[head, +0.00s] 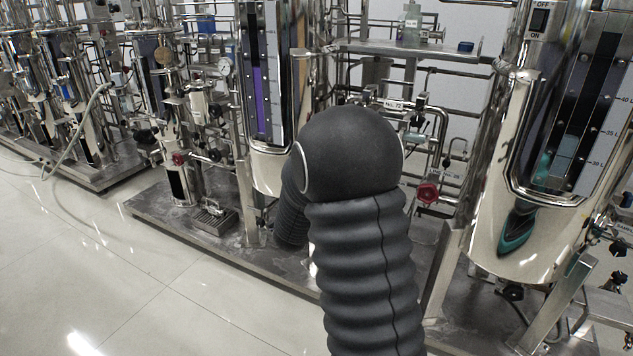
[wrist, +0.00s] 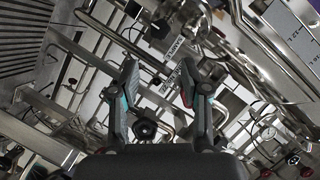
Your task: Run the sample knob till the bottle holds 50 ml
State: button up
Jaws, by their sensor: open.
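In the wrist view my gripper (wrist: 158,72) is open, with its two dark fingers apart and nothing between the tips. A black star-shaped knob (wrist: 145,128) shows between the fingers, nearer their base in the picture; I cannot tell how far beyond them it lies. A white label reading SAMPLE (wrist: 175,46) is above the fingertips, beside dark fittings (wrist: 160,29). I cannot tell which knob it belongs to. I see no bottle at the sample outlet, and no ml scale is readable.
Steel skids with pipes and valves surround the arm. A red handwheel (head: 427,192) is right of it, and a tall vessel with a sight scale (head: 580,130) stands further right. A drip grate (head: 208,219) sits on the left skid base. The tiled floor (head: 90,270) is clear at front left.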

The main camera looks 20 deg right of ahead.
jog(key=x, duration=1.3)
jog(key=shift+w+p, duration=0.2)
jog(key=shift+p, duration=0.1)
jog(key=c, duration=0.9)
